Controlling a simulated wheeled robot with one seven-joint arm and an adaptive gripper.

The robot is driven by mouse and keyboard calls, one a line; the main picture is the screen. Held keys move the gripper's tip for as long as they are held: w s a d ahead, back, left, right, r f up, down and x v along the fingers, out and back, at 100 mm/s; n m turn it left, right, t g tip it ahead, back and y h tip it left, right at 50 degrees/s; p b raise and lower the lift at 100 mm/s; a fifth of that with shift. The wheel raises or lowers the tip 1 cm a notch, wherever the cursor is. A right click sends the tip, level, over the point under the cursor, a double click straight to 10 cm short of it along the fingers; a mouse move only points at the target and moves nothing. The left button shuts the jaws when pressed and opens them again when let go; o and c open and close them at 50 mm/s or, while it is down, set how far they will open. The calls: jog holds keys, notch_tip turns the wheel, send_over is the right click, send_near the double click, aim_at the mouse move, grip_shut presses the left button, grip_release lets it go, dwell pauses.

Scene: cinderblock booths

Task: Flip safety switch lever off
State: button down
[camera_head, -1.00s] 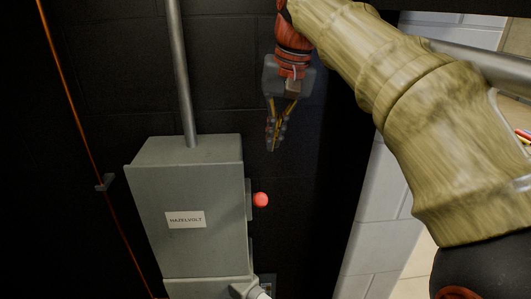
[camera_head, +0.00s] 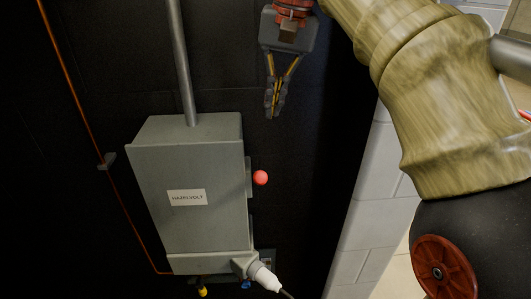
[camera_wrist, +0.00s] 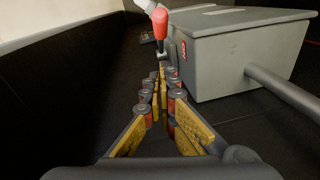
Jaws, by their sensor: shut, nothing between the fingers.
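The safety switch is a grey metal box (camera_head: 218,226) on the dark wall, with a white label reading HAZELVOLT. Its lever ends in a red ball knob (camera_head: 260,177) on the right side of the box. In the wrist view the lever's red grip (camera_wrist: 160,27) stands beyond the fingertips, beside the grey box (camera_wrist: 238,62). My gripper (camera_head: 272,112) is shut and empty, pointing down, above the knob and apart from it. The lever's pivot is partly hidden by the fingers in the wrist view.
A conduit pipe (camera_head: 183,70) rises from the box top. A white plug (camera_head: 264,277) with a cable sits at the lower right of the box. An orange cable (camera_head: 83,120) runs down the wall at left. A pale block wall (camera_head: 362,210) stands at right.

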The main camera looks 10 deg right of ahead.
aim_at(259, 177)
notch_tip(259, 177, down, 11)
jog(key=s+a, duration=0.1)
jog(key=a, duration=0.1)
jog(key=shift+s+p, duration=0.3)
jog(key=shift+s, duration=0.05)
